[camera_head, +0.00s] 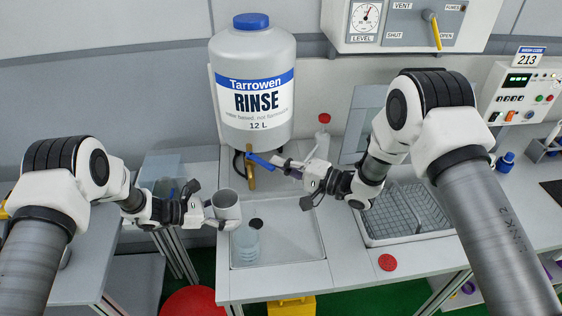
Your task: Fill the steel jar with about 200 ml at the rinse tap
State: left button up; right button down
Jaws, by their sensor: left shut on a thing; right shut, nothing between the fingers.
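My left gripper (208,213) is shut on the steel jar (228,207), a grey open-topped cup held upright over the left rim of the sink tray. The jar is a little left of and below the brass rinse tap (250,178); its contents cannot be made out. The tap hangs under the white RINSE tank (253,85) and has a blue lever (261,161) pointing right. My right gripper (282,166) is shut and empty, its tips at or very near the lever's free end; contact cannot be told. No stream of liquid is visible.
A clear container (246,243) stands in the shallow sink tray (310,250). A red-capped bottle (322,140) stands behind my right gripper. A wire-basket tray (420,240) and a red disc (387,262) are to the right. A vent panel (410,25) hangs above.

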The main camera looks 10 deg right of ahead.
jog(key=shift+s+a, duration=1.15)
jog(key=shift+s, duration=0.15)
jog(key=shift+d, duration=0.1)
jog(key=shift+w+d, duration=0.15)
jog(key=shift+d, duration=0.2)
pick_arm(q)
jog(key=shift+s+r, duration=0.1)
pick_arm(e)
send_near(272, 171)
jog(key=s, duration=0.2)
pick_arm(q)
jog(key=d, duration=0.2)
jog(key=w+d, duration=0.1)
jog(key=d, duration=0.4)
jog(key=shift+w+d, duration=0.25)
jog(key=shift+w, duration=0.15)
jog(key=shift+a, duration=0.1)
pick_arm(e)
jog(key=shift+s+d+f, duration=0.15)
jog(key=shift+s+d, duration=0.05)
pick_arm(q)
jog(key=shift+a, duration=0.1)
pick_arm(e)
jog(key=shift+a, duration=0.15)
